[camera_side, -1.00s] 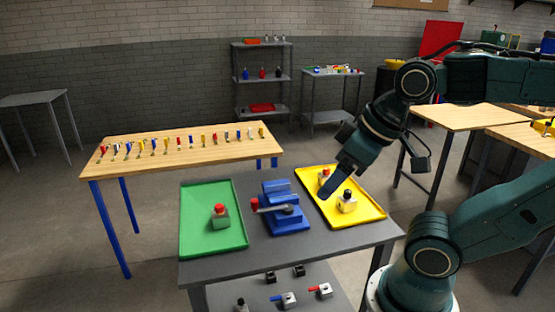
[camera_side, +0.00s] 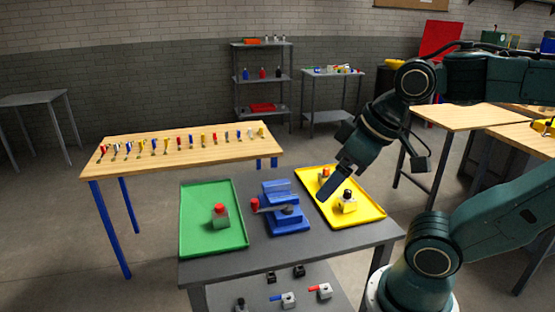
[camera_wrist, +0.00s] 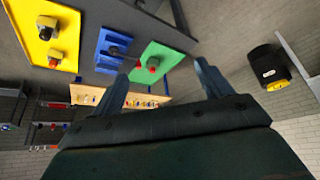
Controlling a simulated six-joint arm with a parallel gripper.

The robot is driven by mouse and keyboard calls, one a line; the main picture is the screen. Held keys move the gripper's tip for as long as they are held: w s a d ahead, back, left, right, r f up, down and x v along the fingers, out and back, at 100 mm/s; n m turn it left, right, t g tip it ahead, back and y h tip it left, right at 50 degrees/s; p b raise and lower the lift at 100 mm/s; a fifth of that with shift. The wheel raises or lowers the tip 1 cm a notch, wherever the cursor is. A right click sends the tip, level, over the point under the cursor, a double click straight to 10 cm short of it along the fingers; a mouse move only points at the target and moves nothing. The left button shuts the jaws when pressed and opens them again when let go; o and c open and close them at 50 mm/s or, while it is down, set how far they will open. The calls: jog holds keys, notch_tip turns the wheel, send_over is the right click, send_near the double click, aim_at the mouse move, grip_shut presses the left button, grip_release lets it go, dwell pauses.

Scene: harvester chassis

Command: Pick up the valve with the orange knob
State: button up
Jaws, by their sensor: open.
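A pale valve with an orange-red knob (camera_side: 324,174) stands at the back of the yellow tray (camera_side: 372,210), partly hidden behind my gripper. In the wrist view, a small valve (camera_wrist: 56,55) near the yellow tray's edge appears to be the same one. A pale valve with a black knob (camera_side: 347,202) stands nearer the tray's front. My gripper (camera_side: 322,194) is tilted down over the yellow tray, in front of the orange-red-knobbed valve from this side. Its two fingers (camera_wrist: 162,68) are spread wide in the wrist view, with nothing between them.
A blue fixture (camera_side: 285,222) with a red-ended lever sits mid-table. A green tray (camera_side: 200,240) left of it holds a red-knobbed valve (camera_side: 220,216). More valves lie on the lower shelf (camera_side: 260,300). A wooden bench (camera_side: 130,150) stands behind.

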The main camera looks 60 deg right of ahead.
jog(key=w+d+r+m+g+h, duration=0.1)
jog(key=w+d+r+m+g, duration=0.15)
jog(key=w+d+m, duration=0.6)
jog(key=m+g+y, duration=0.1)
jog(key=m+g, duration=0.2)
jog(key=m, duration=1.3)
send_over(328, 168)
notch_tip(328, 168, down, 17)
jog(key=shift+f, duration=4.35)
